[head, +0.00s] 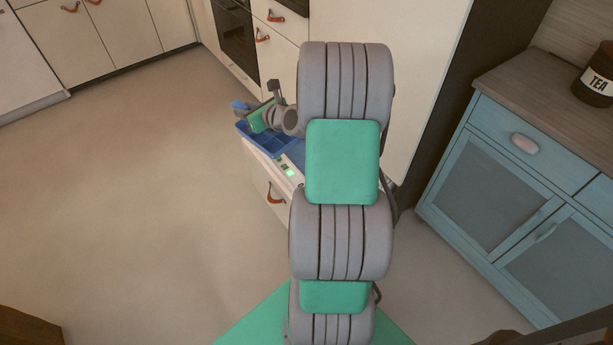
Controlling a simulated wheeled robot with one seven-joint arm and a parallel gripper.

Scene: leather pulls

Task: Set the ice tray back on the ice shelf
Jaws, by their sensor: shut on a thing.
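The blue ice tray (268,142), with divided compartments, shows left of my arm, above a pulled-out white unit. My gripper (258,123) is at the tray's far left side and is shut on it. The fingertips are small and partly hidden by the hand, so the exact grip is unclear. My arm covers the right end of the tray and much of what lies behind it. I cannot make out the ice shelf for certain, nor whether the tray touches anything beneath it.
The white unit has a leather pull (275,193) and a small green-lit panel (288,171). A tall cream cabinet (415,70) stands behind my arm. A blue cabinet (520,190) with a tea jar (597,78) is at right. The floor (130,200) at left is clear.

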